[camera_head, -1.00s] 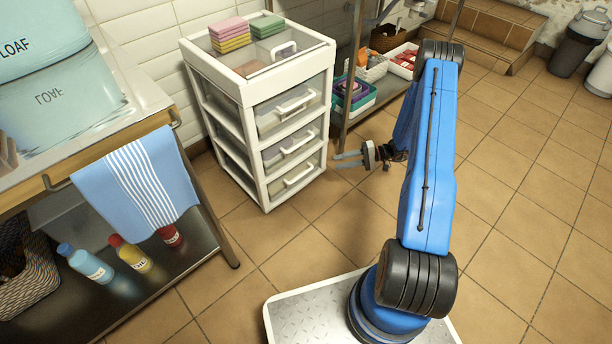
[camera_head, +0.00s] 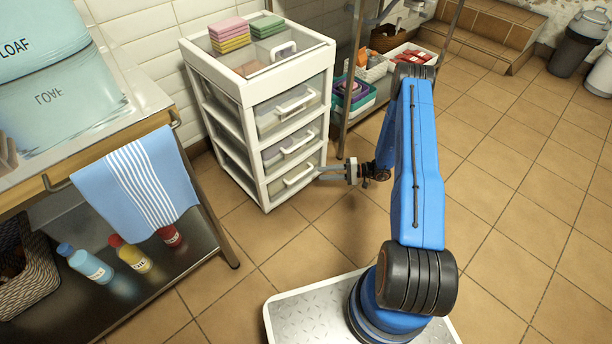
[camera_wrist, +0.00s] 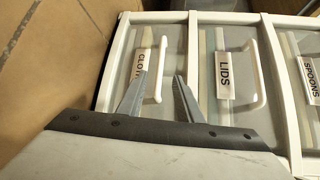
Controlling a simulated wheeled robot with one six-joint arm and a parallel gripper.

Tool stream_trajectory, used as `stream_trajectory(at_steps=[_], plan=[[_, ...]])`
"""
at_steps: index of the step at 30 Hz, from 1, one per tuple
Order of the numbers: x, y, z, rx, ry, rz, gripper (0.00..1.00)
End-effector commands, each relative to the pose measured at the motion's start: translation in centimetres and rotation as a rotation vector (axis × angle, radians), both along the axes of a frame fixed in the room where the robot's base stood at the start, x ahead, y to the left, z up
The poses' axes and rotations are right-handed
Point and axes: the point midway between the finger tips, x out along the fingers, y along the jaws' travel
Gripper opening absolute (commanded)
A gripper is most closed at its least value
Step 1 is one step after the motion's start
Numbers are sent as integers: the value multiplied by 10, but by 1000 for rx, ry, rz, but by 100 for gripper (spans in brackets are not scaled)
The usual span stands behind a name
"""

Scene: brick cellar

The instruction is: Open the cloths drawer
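A white drawer cart (camera_head: 262,88) has three stacked clear-fronted drawers. The cloths drawer (camera_head: 283,186) is the bottom one and is shut; its label is partly hidden by a finger in the wrist view (camera_wrist: 139,65). Its white handle (camera_wrist: 161,70) lies between my two fingertips in the wrist view. My gripper (camera_head: 321,173) is open and empty, close in front of the right end of that handle. I cannot tell whether the fingers reach around the handle or stop just short. The lids drawer (camera_wrist: 222,75) is the middle one and the spoons drawer (camera_wrist: 307,75) the top one, both shut.
Several sponges (camera_head: 229,36) lie on the cart top. A metal shelf (camera_head: 352,115) with bins stands just right of the cart. A table (camera_head: 137,100) with a striped towel (camera_head: 135,185) stands left. Tiled floor (camera_head: 310,235) before the cart is clear.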

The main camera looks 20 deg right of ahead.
Motion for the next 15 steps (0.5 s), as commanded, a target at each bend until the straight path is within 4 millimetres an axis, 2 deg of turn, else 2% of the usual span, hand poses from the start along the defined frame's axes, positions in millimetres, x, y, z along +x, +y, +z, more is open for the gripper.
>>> stream_trajectory(at_steps=[9,15], plan=[[17,53,-8,0,1,3,32],[25,75,-11,-1,1,2,32]])
